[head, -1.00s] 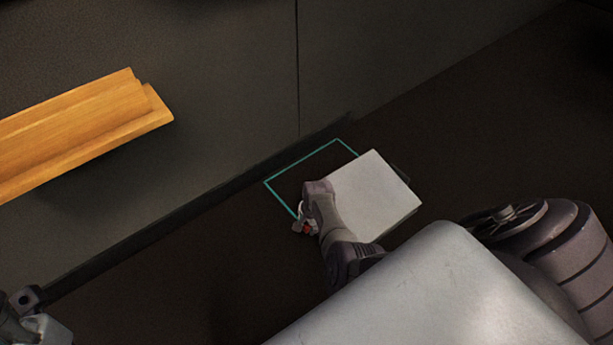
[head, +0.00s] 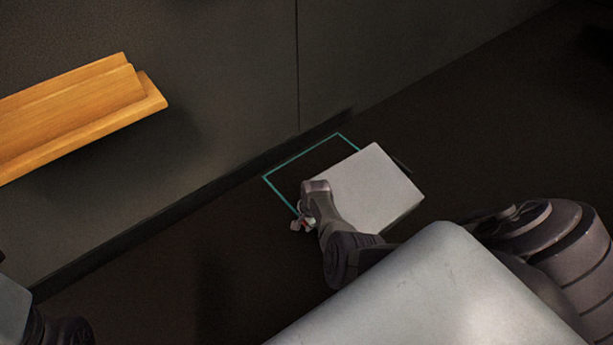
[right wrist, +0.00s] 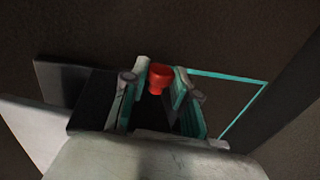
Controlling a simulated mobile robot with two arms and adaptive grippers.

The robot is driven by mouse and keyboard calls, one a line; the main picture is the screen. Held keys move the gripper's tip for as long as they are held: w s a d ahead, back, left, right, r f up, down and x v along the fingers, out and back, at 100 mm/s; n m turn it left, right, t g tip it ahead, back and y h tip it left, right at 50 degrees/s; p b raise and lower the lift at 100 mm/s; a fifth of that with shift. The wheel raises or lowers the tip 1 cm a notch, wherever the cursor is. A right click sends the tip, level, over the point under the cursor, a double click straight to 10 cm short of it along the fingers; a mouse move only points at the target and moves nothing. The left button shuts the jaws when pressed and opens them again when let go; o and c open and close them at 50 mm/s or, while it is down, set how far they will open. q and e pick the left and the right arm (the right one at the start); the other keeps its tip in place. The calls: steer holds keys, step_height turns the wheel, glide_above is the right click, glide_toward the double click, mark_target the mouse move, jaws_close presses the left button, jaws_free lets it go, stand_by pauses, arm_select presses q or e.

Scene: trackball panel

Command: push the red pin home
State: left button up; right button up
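The red pin (right wrist: 160,77) sits between the two fingertips of my right gripper (right wrist: 161,74) in the right wrist view. Both fingertips appear to touch its sides. In the head view my right gripper (head: 303,221) is over the left side of the teal outline, beside a pale flat panel (head: 375,190). The pin is mostly hidden there, with only a trace of red at the fingertips. Whether the pin's lower end touches anything is hidden. My left gripper is not clearly visible; only parts of my left arm show at the lower left.
A teal rectangular outline (head: 303,158) lies on the dark surface by the grey wall (head: 220,100). It also shows in the right wrist view (right wrist: 240,80). A wooden ledge (head: 75,110) juts out at the upper left. The dark area left of the outline is clear.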

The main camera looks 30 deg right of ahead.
jaws_close()
steer(key=shift+d, duration=0.1)
steer(key=shift+d, duration=1.2)
steer(key=o, duration=0.9)
jaws_free()
step_height(320, 180, up, 12)
steer(key=s, duration=0.2)
steer(key=shift+s, duration=0.15)
